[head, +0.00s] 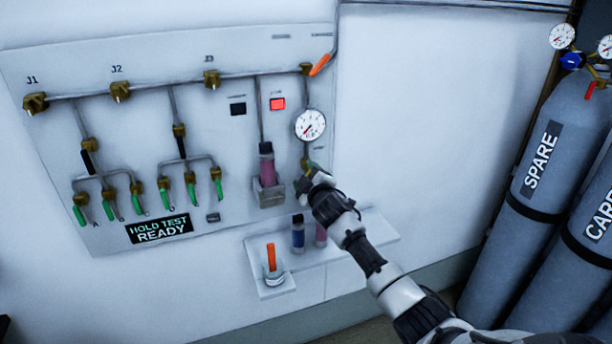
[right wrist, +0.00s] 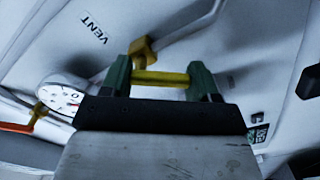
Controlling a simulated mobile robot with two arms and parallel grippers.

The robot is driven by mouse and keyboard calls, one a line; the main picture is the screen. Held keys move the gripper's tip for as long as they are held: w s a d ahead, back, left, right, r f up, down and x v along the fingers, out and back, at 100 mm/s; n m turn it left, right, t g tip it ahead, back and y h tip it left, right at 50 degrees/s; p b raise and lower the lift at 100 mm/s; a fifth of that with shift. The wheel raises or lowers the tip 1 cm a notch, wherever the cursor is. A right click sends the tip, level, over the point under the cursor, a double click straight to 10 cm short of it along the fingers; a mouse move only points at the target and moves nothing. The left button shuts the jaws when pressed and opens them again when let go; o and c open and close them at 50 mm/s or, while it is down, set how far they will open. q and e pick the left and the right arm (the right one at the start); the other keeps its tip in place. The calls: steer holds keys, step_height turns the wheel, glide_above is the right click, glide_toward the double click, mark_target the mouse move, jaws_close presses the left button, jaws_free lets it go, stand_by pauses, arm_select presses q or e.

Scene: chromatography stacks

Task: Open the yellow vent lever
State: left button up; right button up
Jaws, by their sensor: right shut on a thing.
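The yellow vent lever (right wrist: 158,79) shows in the right wrist view as a bar lying across between the two green fingertips. It joins a brass-coloured valve body (right wrist: 141,50) on a pipe, near the VENT label (right wrist: 92,28) on the panel. My right gripper (right wrist: 162,84) is shut on the lever. In the head view, my right gripper (head: 306,180) is at the valve below the round gauge (head: 310,125), and it hides most of the lever. My left gripper is in neither view.
An orange lever (head: 320,65) sits above the gauge. A holder (head: 268,195) with a pink-filled column is just left of my gripper. Grey cylinders (head: 545,150) stand at right.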

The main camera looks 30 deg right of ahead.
steer(key=n, duration=0.3)
steer(key=shift+d+f+n, duration=0.2)
steer(key=shift+d+n, duration=0.05)
steer(key=shift+n, duration=0.05)
steer(key=shift+s+d+f+n, duration=0.1)
steer(key=shift+d+n, duration=0.05)
steer(key=shift+n, duration=0.7)
steer(key=shift+d+n, duration=0.1)
steer(key=shift+n, duration=0.75)
steer(key=o, duration=0.9)
steer(key=shift+s, duration=0.1)
steer(key=v, duration=1)
steer(key=shift+s+b, duration=0.35)
